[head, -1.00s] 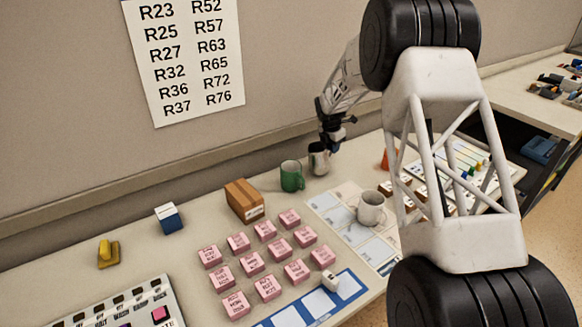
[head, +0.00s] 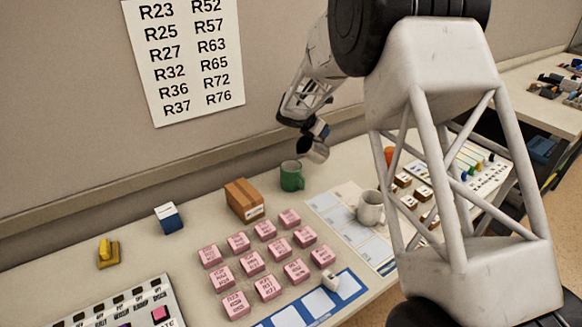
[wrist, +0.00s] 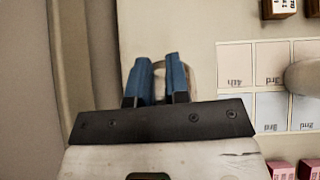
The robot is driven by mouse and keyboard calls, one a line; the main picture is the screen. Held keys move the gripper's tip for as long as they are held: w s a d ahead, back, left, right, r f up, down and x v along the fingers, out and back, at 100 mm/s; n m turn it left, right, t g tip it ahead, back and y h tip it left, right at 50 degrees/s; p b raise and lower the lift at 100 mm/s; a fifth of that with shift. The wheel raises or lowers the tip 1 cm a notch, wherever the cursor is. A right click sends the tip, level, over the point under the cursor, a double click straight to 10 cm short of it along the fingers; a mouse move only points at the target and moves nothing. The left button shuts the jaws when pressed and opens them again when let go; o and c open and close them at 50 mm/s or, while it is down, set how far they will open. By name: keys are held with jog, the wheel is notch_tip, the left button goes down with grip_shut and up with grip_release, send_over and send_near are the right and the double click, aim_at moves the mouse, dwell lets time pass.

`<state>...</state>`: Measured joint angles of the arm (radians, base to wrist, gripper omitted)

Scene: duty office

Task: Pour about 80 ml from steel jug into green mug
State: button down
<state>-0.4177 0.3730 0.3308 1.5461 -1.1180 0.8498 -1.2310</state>
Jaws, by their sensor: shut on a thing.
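The steel jug (head: 314,152) is held up off the table at the back, tilted. My gripper (head: 316,133) is shut on it from above. In the wrist view my gripper's blue fingers (wrist: 160,82) close on the jug, and only a small part of the jug shows past them. The green mug (head: 291,177) stands upright on the table, just below and left of the jug, apart from it. The inside of the mug and any liquid cannot be made out.
A white mug (head: 370,208) stands on a marked sheet to the right. A cardboard box (head: 244,199) stands left of the green mug. Several pink blocks (head: 252,262) fill the table's front middle. The wall (head: 290,60) rises close behind.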

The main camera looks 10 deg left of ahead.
jog(key=shift+s+a+r+t+h, duration=0.2)
jog(key=shift+s+r+t+h, duration=0.15)
jog(key=shift+r, duration=0.2)
jog(key=shift+s+a+t+h, duration=0.3)
jog(key=shift+t+h, duration=0.15)
jog(key=shift+t, duration=0.1)
jog(key=shift+s+a, duration=0.1)
jog(key=shift+a, duration=0.05)
jog(key=shift+s+a+r+t+h, duration=0.4)
jog(key=shift+s+r+t+h, duration=0.1)
jog(key=shift+r+t+h, duration=0.25)
jog(key=shift+s+a+t+h, duration=0.25)
jog(key=shift+s+a, duration=0.1)
dwell(0.3)
jog(key=shift+s+a+r, duration=0.15)
jog(key=shift+s+a, duration=0.05)
jog(key=shift+s, duration=0.05)
jog(key=shift+s+a+r+t+h, duration=0.3)
jog(key=shift+s+a+t+h, duration=0.1)
jog(key=shift+s+a+t, duration=0.1)
dwell(0.7)
jog(key=shift+w+d, duration=0.1)
